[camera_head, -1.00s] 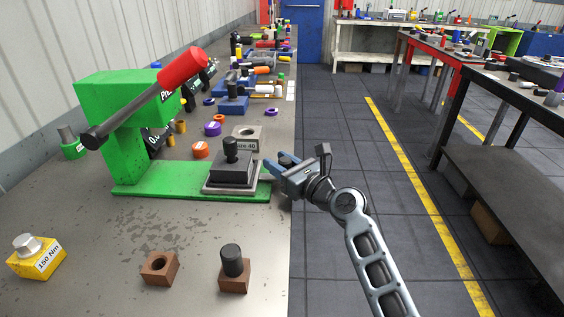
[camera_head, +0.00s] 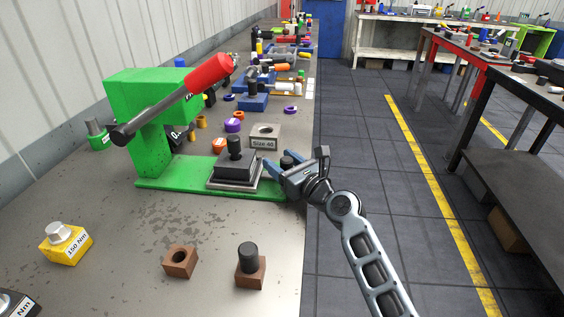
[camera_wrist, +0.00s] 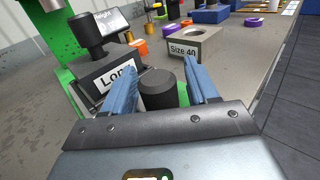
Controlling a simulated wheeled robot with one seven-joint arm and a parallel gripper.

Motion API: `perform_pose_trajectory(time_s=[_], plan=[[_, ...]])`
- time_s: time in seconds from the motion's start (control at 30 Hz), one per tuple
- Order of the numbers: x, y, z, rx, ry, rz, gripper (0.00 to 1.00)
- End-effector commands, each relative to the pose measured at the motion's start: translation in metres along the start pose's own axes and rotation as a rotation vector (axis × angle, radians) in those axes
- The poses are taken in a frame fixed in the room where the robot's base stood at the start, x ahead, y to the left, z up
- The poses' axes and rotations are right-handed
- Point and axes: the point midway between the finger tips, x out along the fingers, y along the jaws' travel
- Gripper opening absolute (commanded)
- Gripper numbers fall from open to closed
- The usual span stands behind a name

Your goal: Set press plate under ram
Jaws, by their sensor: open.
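The green press (camera_head: 152,150) with its red-handled lever (camera_head: 208,72) stands on the bench at left, its flat green base reaching toward the right edge. A dark block with a black knob (camera_head: 236,165) sits upright on a grey plate at the right part of that base. In the wrist view the block's label reads "Long" (camera_wrist: 112,72). Which piece is the press plate I cannot tell. My gripper (camera_head: 285,161) is open, just right of the block at the bench edge. A black cylinder (camera_wrist: 158,90) stands between its fingers; its lower part is hidden.
A grey block labelled "Size 40" (camera_head: 265,136) stands just beyond the gripper. Two brown blocks (camera_head: 180,261) (camera_head: 251,272) and a yellow "150 Nm" block (camera_head: 66,243) lie in front. Coloured rings and tools fill the bench behind. The aisle (camera_head: 350,110) at right is clear.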

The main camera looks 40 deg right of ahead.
Motion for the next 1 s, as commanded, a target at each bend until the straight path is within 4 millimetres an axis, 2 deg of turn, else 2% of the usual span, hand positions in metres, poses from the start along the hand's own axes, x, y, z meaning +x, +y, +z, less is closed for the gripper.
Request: perform_pose_trajectory(time_s=[0.17,0.4,0.6,1.0], plan=[[-0.011,0.0,-0.002,0.002,0.001,0.0,0.58],[-0.05,0.0,-0.002,0.002,0.002,-0.001,0.58],[-0.073,0.0,-0.001,0.0,0.001,0.0,0.58],[-0.079,-0.001,0.0,0.0,0.0,0.0,0.57]])
